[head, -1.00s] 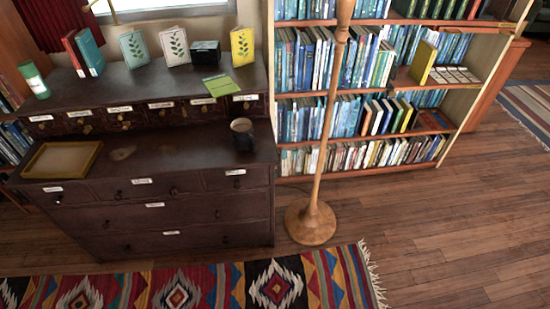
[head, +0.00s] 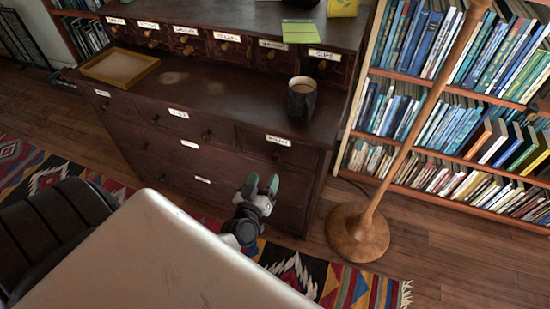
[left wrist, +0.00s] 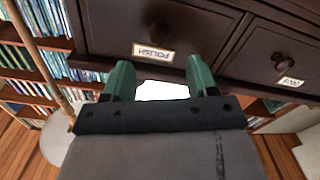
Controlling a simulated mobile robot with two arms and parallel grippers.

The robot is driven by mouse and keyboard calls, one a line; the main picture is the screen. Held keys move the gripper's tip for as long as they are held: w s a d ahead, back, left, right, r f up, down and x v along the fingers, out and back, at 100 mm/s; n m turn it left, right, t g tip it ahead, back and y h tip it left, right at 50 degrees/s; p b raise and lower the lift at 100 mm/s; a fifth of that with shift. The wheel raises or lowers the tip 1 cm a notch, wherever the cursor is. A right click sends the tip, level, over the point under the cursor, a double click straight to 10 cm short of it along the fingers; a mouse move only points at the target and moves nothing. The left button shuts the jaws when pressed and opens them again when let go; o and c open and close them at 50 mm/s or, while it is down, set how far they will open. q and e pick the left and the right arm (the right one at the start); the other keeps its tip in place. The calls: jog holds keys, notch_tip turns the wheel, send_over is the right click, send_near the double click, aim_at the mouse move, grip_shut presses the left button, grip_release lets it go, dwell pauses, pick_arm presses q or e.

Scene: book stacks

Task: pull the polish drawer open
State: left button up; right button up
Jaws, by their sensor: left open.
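The polish drawer (head: 277,154) is the right one in the dresser's upper drawer row and looks closed. In the left wrist view its dark wooden front (left wrist: 205,40) shows upside down, with a label reading POLISH and a round dark knob (left wrist: 157,34). My left gripper (head: 263,184) is open and empty in front of the dresser, just below and in front of that drawer in the head view. In the left wrist view its two green fingertips (left wrist: 161,78) are spread apart, pointing toward the drawer front, clear of the knob. My right gripper is not in view.
A dark mug (head: 301,101) stands on the dresser top above the drawer. A yellow-rimmed tray (head: 119,68) lies at the left. A wooden floor lamp (head: 357,232) stands right of the dresser, before the bookshelves. A patterned rug (head: 290,268) lies on the floor in front.

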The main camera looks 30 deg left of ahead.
aim_at(274, 160)
pick_arm(q)
jog(key=b+x, duration=0.1)
jog(key=x, duration=0.7)
jog(key=shift+w, duration=0.6)
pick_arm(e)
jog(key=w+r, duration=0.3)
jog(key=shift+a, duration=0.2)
pick_arm(q)
jog(key=shift+c, duration=0.3)
grip_shut()
